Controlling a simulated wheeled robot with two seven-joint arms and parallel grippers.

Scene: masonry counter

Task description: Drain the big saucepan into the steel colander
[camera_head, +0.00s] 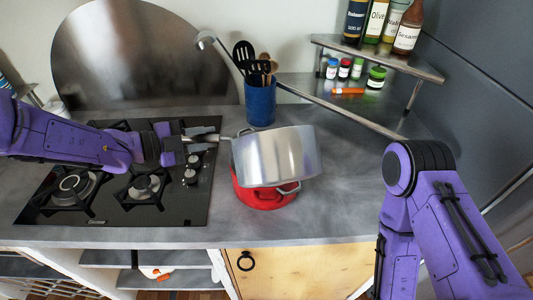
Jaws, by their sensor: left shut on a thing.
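The big saucepan (278,155) is silver and is held up over the counter, tilted a little. My left gripper (206,138) is shut on its long handle (222,138), reaching across the hob from the left. Directly under the saucepan is a round red vessel (263,199) with a steel loop handle (290,188) at its side. The saucepan hides most of the vessel's top, and I cannot tell whether they touch. I cannot make out the steel colander clearly. My right arm shows at the lower right, but its gripper is out of view.
A black gas hob (110,205) lies at the left. A corner shelf (370,57) holds bottles and spice jars at the back right. The counter (345,190) right of the saucepan is clear.

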